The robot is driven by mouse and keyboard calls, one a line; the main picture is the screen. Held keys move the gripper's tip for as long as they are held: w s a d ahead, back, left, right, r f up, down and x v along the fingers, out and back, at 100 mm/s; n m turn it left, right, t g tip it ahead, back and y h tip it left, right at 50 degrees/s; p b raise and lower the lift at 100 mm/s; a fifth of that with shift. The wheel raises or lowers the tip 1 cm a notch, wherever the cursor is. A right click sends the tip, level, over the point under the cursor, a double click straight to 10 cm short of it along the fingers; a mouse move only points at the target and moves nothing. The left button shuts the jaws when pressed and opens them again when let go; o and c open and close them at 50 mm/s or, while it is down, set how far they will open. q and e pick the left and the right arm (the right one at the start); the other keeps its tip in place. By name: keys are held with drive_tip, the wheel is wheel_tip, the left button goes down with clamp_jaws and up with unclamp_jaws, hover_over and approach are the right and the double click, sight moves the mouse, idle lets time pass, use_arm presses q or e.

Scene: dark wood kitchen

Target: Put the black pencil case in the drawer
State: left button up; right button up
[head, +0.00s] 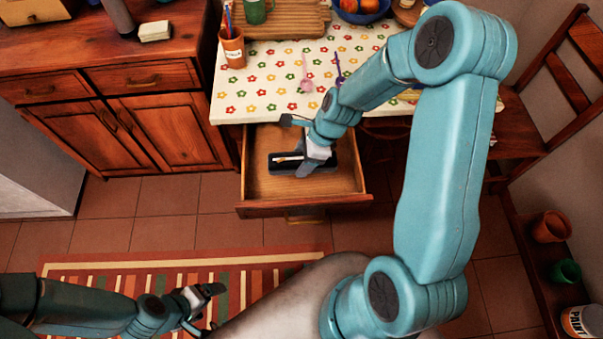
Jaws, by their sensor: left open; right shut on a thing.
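The drawer (258,186) under the table is pulled open and shows a bare wooden bottom. The black pencil case (345,161), a dark oblong shape, is inside the drawer's outline, lying crosswise near its middle. My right gripper (308,170) reaches down over the drawer and is shut on the case, hiding part of it. I cannot tell whether the case touches the drawer bottom. My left gripper (207,307) is open and empty, low at the left above the striped rug.
The table (290,60) with a flowered cloth carries a pencil cup (232,48), a pink spoon (305,78), a green mug (255,11) and a blue bowl (362,10). A wooden chair (550,80) stands at right. Pots (551,227) sit on a low shelf.

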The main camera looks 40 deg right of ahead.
wheel_tip(320, 180, down, 4)
drive_tip(key=shift+s+f+b, duration=0.1)
drive_tip(key=shift+b, duration=0.3)
wheel_tip(320, 180, down, 5)
drive_tip(key=shift+f+b, duration=0.15)
drive_tip(key=shift+b, duration=0.9)
drive_tip(key=o, duration=1.1)
